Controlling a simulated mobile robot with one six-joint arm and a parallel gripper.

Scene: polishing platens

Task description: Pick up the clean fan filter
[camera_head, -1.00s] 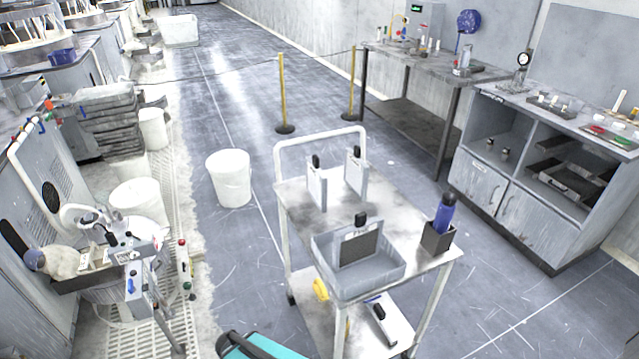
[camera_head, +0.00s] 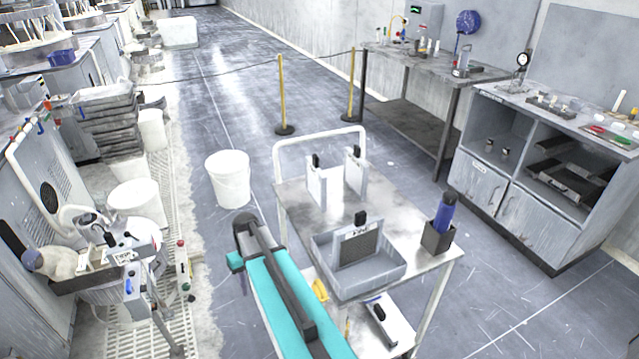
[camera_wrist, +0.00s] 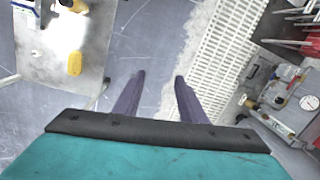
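Two thin upright panels with pale frames and black grips, the left one (camera_head: 316,188) and the right one (camera_head: 354,172), stand at the back of the metal cart (camera_head: 405,205). A third panel (camera_head: 358,250) with a dark grey face and black grip stands in a grey tray (camera_head: 335,285) at the cart's front. I cannot tell for certain which panel is the clean fan filter. My gripper is left of the cart, apart from all panels. Its two dark purple fingers (camera_wrist: 158,95) are spread with nothing between them; in the head view they are mostly hidden by my teal arm.
A dark holder (camera_head: 438,238) with a blue bottle stands at the cart's right corner. A white bucket (camera_head: 228,180) stands left of the cart. A machine with hoses (camera_head: 115,250) is at far left.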

